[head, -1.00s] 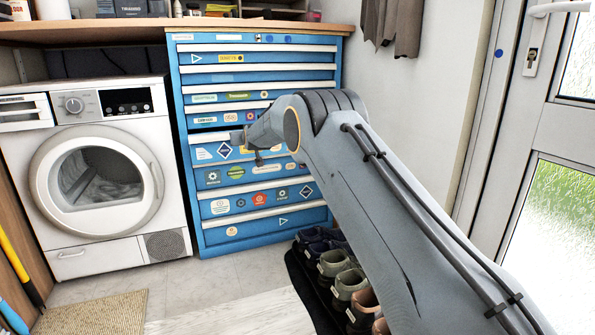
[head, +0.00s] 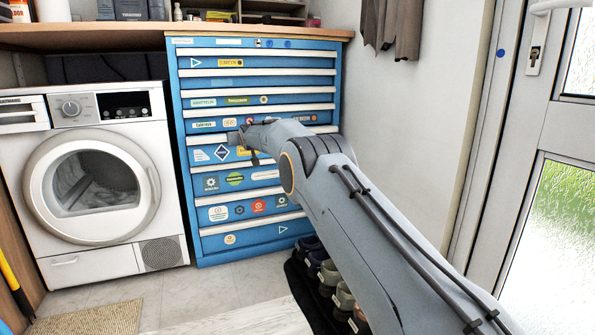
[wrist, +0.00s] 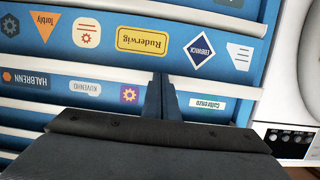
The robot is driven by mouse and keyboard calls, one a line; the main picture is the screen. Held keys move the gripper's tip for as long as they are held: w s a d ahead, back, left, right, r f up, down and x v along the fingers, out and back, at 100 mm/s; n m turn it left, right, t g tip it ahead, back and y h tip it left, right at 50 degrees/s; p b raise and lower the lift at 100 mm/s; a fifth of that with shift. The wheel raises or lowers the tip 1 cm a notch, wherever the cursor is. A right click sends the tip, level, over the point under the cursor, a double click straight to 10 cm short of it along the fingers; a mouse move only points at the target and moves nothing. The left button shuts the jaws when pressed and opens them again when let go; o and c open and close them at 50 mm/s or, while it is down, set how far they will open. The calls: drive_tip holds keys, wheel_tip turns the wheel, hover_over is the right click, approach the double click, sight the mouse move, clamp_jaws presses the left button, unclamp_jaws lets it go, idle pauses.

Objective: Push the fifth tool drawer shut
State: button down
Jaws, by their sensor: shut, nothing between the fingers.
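The blue tool chest (head: 188,220) stands against the wall, with several stacked drawers. The fifth tool drawer (head: 200,156), counted from the top, has a blue diamond sticker. It appears to stand a little proud of its neighbours, but how far is hard to tell. In the wrist view the fifth drawer (wrist: 113,45) is across the top, with its pale handle strip below. My gripper (head: 233,137) is shut and empty, near the fifth drawer's upper edge. In the wrist view my gripper (wrist: 161,78) overlaps that strip; contact cannot be told.
A white washing machine (head: 165,200) stands left of the chest. Shoes on a dark rack (head: 300,282) lie below my arm at the right. A wooden worktop (head: 100,36) runs above the chest. Light floor (head: 215,290) is clear in front of it.

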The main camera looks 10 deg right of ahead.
drive_tip(key=shift+s+r+p, duration=0.15)
drive_tip(key=shift+s+p, duration=0.2)
drive_tip(key=shift+p, duration=1.75)
drive_tip(key=s+p, duration=0.1)
drive_tip(key=p, duration=0.3)
drive_tip(key=s+p, duration=0.1)
drive_tip(key=p, duration=0.4)
drive_tip(key=shift+d, duration=0.4)
drive_tip(key=s+p, duration=0.2)
drive_tip(key=p, duration=0.3)
drive_tip(key=s+d+p, duration=0.1)
drive_tip(key=s+p, duration=0.2)
drive_tip(key=p, duration=0.1)
drive_tip(key=shift+d+p, duration=0.2)
drive_tip(key=shift+p, duration=0.2)
